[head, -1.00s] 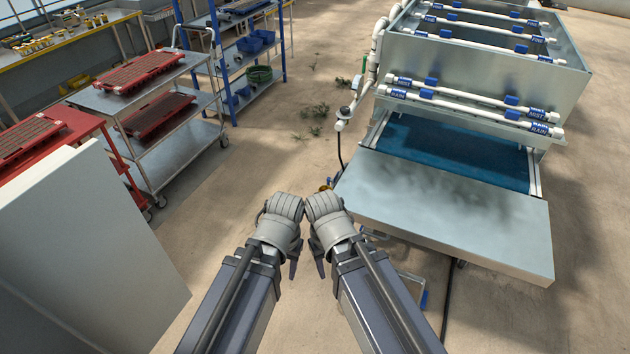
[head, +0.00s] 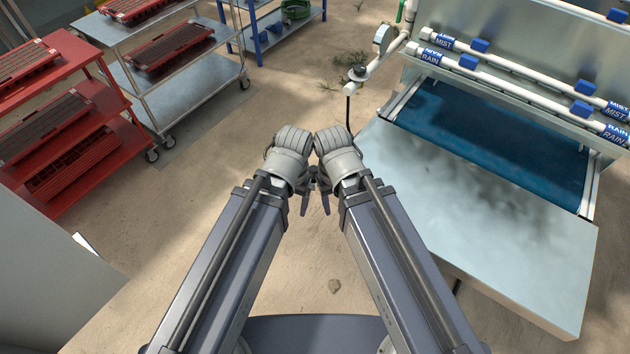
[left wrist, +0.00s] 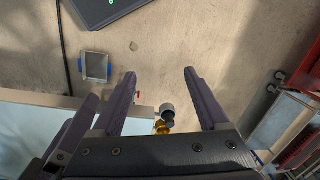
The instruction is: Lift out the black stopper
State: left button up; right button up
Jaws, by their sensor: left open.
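A small black cap-like piece (head: 358,73), possibly the stopper, sits at the elbow of the white pipe beside the wash machine, beyond both my grippers. A dark hose hangs below it. In the left wrist view a small dark piece (left wrist: 168,122) shows beside a grey round part and a brass fitting; I cannot tell whether it is the stopper. My left gripper (left wrist: 160,72) is open, with nothing between its fingers. In the head view it hangs fingers down, close beside my right gripper (head: 325,197), whose finger opening is hidden.
The machine's grey metal table (head: 470,205) is at right, with a blue belt (head: 490,140) and labelled MIST and RAIN pipes behind. A steel trolley (head: 185,85) and red rack (head: 85,130) stand left. A small metal box (left wrist: 96,67) lies on the floor.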

pick_arm(q)
jog(key=w+a+f+n+b, duration=0.1)
jog(key=a+f+b, duration=0.1)
jog(key=f+b, duration=0.55)
jog(key=w+a+f+b, duration=0.2)
jog(key=f+b, duration=0.4)
jog(key=f, duration=0.3)
notch_tip(320, 180, up, 2)
jog(key=m+t+h, duration=0.3)
jog(key=m+h, duration=0.2)
jog(key=m, duration=0.2)
send_over(313, 169)
jog(key=s+a, duration=0.2)
jog(key=a, duration=0.1)
jog(key=shift+b+x, duration=0.9)
jog(key=shift+x, duration=0.3)
jog(key=b+x, duration=0.4)
jog(key=x, duration=0.1)
jog(key=shift+w+d+b, duration=0.25)
jog(key=shift+d+b, duration=0.1)
jog(key=shift+d, duration=0.05)
pick_arm(e)
notch_tip(313, 169, down, 23)
jog(key=shift+r, duration=0.15)
pick_arm(q)
jog(key=shift+c, duration=0.3)
pick_arm(e)
jog(key=shift+s, duration=0.1)
